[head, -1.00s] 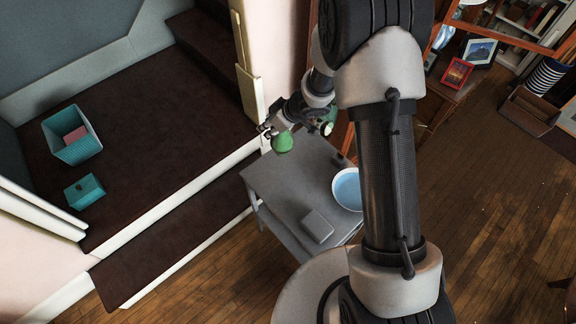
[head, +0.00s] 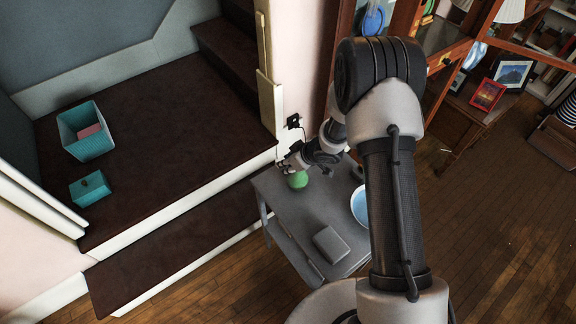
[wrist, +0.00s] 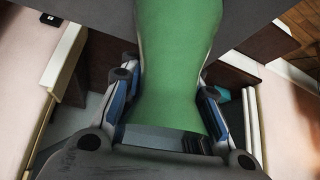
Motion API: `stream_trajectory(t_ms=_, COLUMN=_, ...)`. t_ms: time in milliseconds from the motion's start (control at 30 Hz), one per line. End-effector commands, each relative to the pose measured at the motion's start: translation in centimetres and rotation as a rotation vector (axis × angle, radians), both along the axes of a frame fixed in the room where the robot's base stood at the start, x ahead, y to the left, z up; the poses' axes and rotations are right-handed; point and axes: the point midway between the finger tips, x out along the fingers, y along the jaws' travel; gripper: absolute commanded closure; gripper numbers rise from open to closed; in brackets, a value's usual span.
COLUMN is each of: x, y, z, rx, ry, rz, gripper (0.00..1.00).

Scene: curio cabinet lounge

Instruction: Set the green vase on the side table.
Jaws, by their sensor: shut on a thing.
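The green vase (head: 298,180) shows in the head view over the far left part of the grey side table (head: 290,207). My gripper (head: 290,164) is shut on it. In the wrist view the vase (wrist: 180,70) fills the middle, with a finger pressed along each side of its narrower part. The grey tabletop lies beyond it at the top of that view. I cannot tell whether the vase's end touches the table.
A blue bowl (head: 361,207) and a grey box (head: 332,244) stand on the table. The tabletop between vase and box is clear. Dark carpeted steps (head: 150,150) lie left, with a teal bin (head: 88,148) and teal box (head: 90,188). A wooden cabinet (head: 405,45) stands behind.

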Motion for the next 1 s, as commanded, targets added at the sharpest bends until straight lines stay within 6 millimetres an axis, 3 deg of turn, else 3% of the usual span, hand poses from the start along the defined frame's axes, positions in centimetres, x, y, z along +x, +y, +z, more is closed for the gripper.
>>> stream_trajectory(t_ms=300, x=0.06, y=0.02, z=-0.14, rx=0.001, ry=-0.002, rz=0.001, gripper=1.00)
stream_trajectory(t_ms=333, x=0.04, y=0.01, z=-0.14, rx=0.000, ry=-0.001, rz=0.002, gripper=0.74)
stream_trajectory(t_ms=700, x=0.03, y=0.02, z=-0.10, rx=0.000, ry=-0.001, rz=0.001, gripper=0.49)
stream_trajectory(t_ms=1000, x=0.03, y=0.02, z=-0.02, rx=0.000, ry=-0.001, rz=0.001, gripper=0.49)
